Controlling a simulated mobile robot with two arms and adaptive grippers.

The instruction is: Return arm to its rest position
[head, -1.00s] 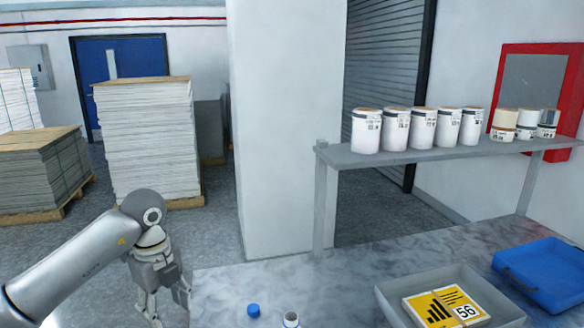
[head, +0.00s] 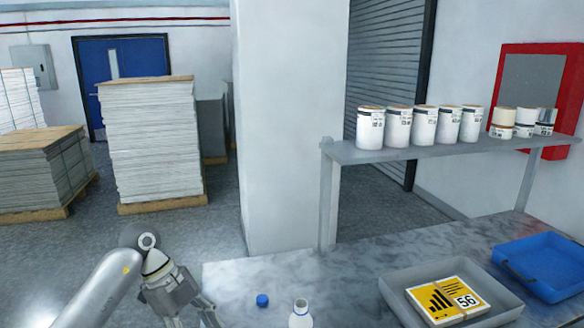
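My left arm comes in from the lower left. Its gripper (head: 192,318) points down beside the left edge of the grey marbled worktop (head: 235,285). Its fingers look spread apart with nothing seen between them, though the tips run to the bottom edge of the picture. My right arm and gripper are not in view. A blue cap (head: 262,300) lies on the worktop to the right of my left gripper. A white bottle (head: 300,315) with an open-looking top stands right of the cap, cut off by the bottom edge.
A grey tray (head: 400,277) holds a yellow box marked 56 (head: 462,288). A blue tray (head: 530,252) lies farther right. A raised shelf (head: 400,153) carries several white cans (head: 424,126). Paper stacks (head: 150,140) stand on pallets beyond the worktop. The worktop's middle is clear.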

